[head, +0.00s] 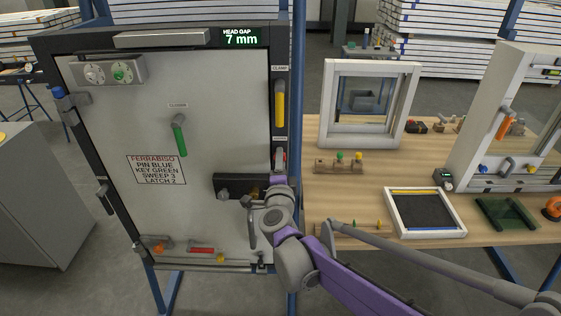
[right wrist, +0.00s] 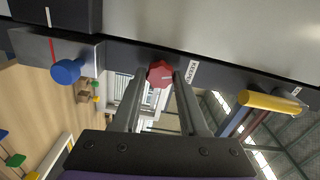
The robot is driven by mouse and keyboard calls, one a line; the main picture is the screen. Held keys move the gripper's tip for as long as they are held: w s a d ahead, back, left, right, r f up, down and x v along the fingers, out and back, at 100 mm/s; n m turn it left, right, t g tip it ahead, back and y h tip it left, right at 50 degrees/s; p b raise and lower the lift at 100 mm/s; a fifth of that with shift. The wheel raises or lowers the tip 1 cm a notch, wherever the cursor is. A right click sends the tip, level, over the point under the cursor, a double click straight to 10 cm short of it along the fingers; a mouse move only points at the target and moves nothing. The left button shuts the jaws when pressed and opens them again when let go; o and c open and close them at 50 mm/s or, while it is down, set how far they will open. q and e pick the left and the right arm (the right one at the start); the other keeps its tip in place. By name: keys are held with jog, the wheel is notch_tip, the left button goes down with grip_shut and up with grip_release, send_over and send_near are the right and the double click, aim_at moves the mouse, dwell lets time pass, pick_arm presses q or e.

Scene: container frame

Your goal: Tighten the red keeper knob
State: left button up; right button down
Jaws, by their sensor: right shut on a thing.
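The red keeper knob (right wrist: 160,73) sits on the dark frame edge beside a label in the right wrist view. In the head view it shows only as a small red patch (head: 277,157) on the right side of the frame, mostly hidden by my gripper. My right gripper (right wrist: 159,80) has a finger on each side of the knob and is shut on it. In the head view the right gripper (head: 280,164) reaches up to the frame from below. The door panel (head: 225,120) stands in its dark frame, with a display (head: 241,38) reading "HEAD GAP 7 mm". My left gripper is not in view.
A yellow clamp handle (head: 279,103) is above the knob; it also shows in the right wrist view (right wrist: 268,102). A blue knob (right wrist: 66,71) is on the other side. A green handle (head: 179,136) is on the panel. A wooden bench (head: 345,205) with window frames stands to the right.

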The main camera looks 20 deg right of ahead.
jog(key=shift+m, duration=1.7)
jog(key=shift+c, duration=2.2)
grip_release()
jog(key=v, duration=1.1)
jog(key=shift+b, duration=0.3)
jog(key=shift+w, duration=0.1)
